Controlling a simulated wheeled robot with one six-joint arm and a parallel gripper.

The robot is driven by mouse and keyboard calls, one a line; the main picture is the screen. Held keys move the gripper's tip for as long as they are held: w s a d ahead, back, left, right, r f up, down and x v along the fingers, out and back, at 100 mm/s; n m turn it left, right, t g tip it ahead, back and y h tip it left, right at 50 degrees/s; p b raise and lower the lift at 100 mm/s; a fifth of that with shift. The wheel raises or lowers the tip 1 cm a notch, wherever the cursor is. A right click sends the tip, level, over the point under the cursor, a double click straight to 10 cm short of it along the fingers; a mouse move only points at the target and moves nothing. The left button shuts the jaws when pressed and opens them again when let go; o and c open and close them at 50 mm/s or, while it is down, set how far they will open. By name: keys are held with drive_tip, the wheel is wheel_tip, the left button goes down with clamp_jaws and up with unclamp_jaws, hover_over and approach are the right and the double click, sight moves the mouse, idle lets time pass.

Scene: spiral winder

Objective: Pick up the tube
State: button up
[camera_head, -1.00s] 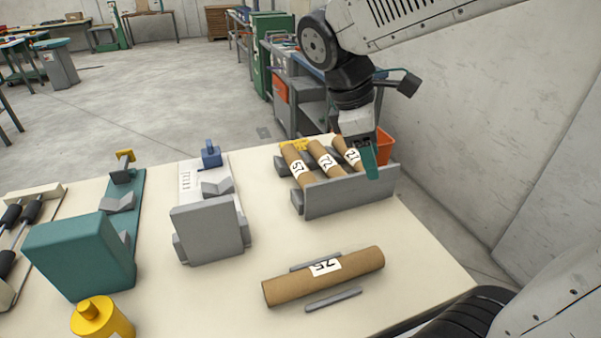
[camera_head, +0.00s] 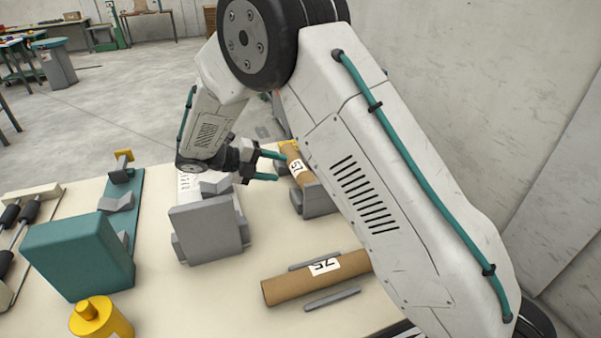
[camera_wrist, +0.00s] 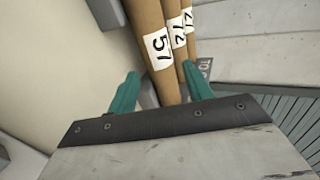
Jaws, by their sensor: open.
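A brown cardboard tube labelled 57 (camera_head: 296,164) lies in the grey rack (camera_head: 319,200) on the table. My gripper (camera_head: 281,166) is open, with teal fingers pointing right toward this tube. In the wrist view my fingers (camera_wrist: 160,95) stand apart, with the tube labelled 57 (camera_wrist: 146,25) running up ahead between them. Whether they touch it I cannot tell. Tubes labelled 72 (camera_wrist: 175,12) and 21 (camera_wrist: 190,20) lie beside it there; my arm hides them in the head view. A separate tube labelled 75 (camera_head: 315,278) lies at the front of the table between two low grey rails.
A grey block fixture (camera_head: 208,230) stands just left of the rack. My arm covers the right of the table in the head view.

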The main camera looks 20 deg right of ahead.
sight(293, 172)
drive_tip(key=shift+w+f, duration=0.15)
drive_tip(key=shift+f, duration=0.15)
drive_tip(key=x, duration=0.7)
drive_tip(key=shift+w+d+f, duration=0.1)
drive_tip(key=shift+d, duration=0.15)
drive_tip(key=c, duration=0.7)
